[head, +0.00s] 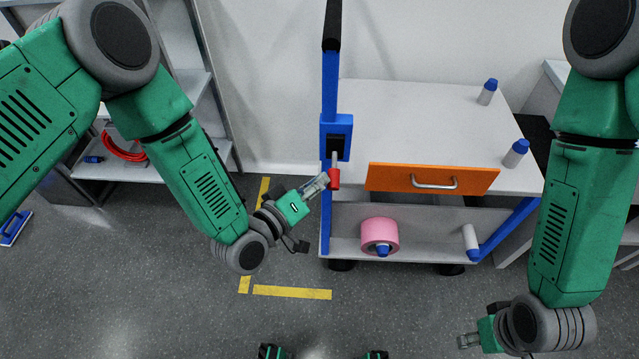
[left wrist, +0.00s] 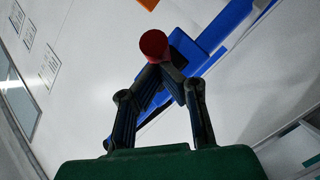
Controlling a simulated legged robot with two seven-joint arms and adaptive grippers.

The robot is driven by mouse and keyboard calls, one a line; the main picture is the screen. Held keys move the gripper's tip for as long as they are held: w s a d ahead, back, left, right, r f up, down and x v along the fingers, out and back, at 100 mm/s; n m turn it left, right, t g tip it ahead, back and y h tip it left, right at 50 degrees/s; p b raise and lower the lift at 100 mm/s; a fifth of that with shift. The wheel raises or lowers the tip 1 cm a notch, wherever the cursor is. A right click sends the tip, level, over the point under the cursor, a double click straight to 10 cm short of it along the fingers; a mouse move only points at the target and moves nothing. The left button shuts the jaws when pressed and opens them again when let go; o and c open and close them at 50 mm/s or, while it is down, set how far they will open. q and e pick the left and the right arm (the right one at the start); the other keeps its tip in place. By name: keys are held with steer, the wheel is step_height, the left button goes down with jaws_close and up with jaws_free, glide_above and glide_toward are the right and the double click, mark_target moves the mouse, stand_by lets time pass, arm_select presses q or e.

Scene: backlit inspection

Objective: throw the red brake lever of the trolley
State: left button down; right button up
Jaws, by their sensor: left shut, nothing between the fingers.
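The brake lever's red grip (head: 334,179) hangs at the lower end of a short grey rod below a blue box (head: 329,128) on the trolley's blue post. The trolley (head: 410,110) has a light top and a lower shelf. My left gripper (head: 323,182) is shut and empty, its fingertips just left of the red grip. In the left wrist view the round red end (left wrist: 153,45) shows right at the tips of the fingers (left wrist: 163,70); I cannot tell if they touch. My right gripper (head: 467,341) is low at the right, away from the trolley; its finger state is unclear.
An orange drawer (head: 400,178) with a metal handle is right of the lever. White bottles with blue caps (head: 487,92) stand on the top. A pink roll (head: 379,234) and another bottle (head: 471,240) are on the lower shelf. A shelf rack (head: 190,160) stands left.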

steer(key=shift+f+b, duration=0.75)
steer(key=shift+f, duration=0.25)
